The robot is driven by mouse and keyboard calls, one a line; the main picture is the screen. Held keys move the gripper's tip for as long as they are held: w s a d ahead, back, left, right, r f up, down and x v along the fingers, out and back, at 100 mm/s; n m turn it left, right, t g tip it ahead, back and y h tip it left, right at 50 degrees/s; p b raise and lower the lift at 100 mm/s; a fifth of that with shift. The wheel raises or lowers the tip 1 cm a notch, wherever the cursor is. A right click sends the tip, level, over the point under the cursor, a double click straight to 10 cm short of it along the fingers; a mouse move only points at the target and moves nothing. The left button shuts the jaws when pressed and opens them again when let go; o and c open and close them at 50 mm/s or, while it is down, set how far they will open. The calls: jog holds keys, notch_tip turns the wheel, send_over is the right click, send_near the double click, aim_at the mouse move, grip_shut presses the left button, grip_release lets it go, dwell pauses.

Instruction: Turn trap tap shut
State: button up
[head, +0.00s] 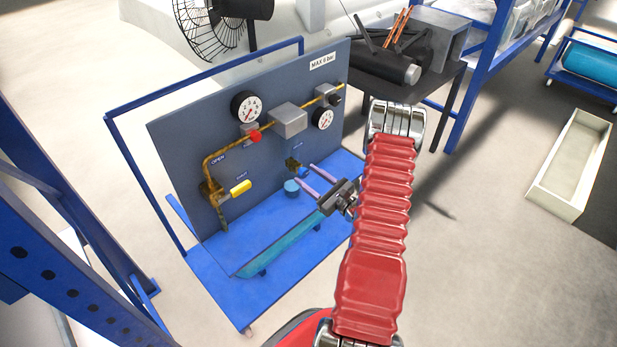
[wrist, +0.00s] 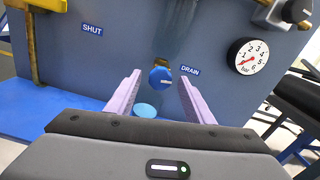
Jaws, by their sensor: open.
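The trap tap appears to be a round blue knob (wrist: 160,77) on the grey panel, beside the DRAIN label in the wrist view. In the head view the knob (head: 303,172) is small and partly behind my fingers. My gripper (wrist: 160,79) is open, with its two pale purple fingers pointing at the panel, one on each side of the knob in the picture. I cannot tell whether the tips reach around the knob or stop short of it. In the head view my gripper (head: 305,174) is in front of the panel's lower right part.
A yellow lever (head: 240,187) sits near the SHUT label at the panel's left. A blue round cup (head: 292,186) is below the knob. Gauges (head: 246,107) and a red knob (head: 256,136) are higher up. A dark table (head: 385,85) stands behind, right; a blue frame is left.

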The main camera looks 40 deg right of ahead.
jog(key=shift+w, duration=0.25)
jog(key=shift+c, duration=0.6)
jog(key=c, duration=0.9)
